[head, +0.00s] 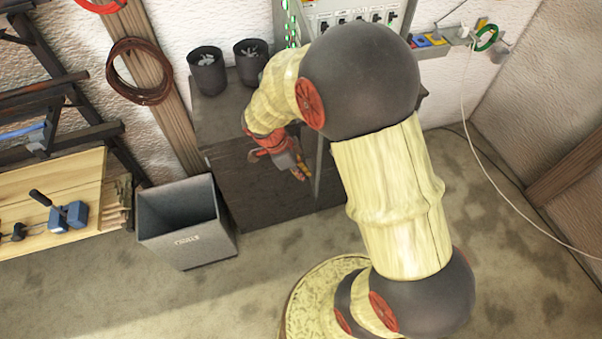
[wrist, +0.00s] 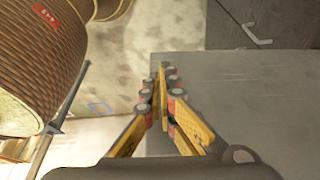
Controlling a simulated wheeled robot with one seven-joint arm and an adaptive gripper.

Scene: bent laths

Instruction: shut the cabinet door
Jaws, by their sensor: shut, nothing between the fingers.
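The dark grey cabinet (head: 222,118) stands against the back wall in the head view. A thin pale upright edge (head: 319,165) beside my gripper looks like the edge of its door, standing out from the body; I cannot tell how far. My gripper (head: 303,173) is in front of the cabinet, just left of that edge. In the wrist view my gripper (wrist: 161,75) is shut and empty, its yellow fingertips together, close to a flat grey panel (wrist: 245,100); contact cannot be told. A bar handle (wrist: 257,38) shows on a darker front at upper right. My arm hides part of the cabinet.
Two black cups (head: 207,72) (head: 251,60) stand on the cabinet. A grey open bin (head: 186,225) is on the floor at left, by a wooden bench (head: 60,185) with blue tools. A switch panel (head: 352,14) is behind my arm. Floor (head: 520,250) at right is clear.

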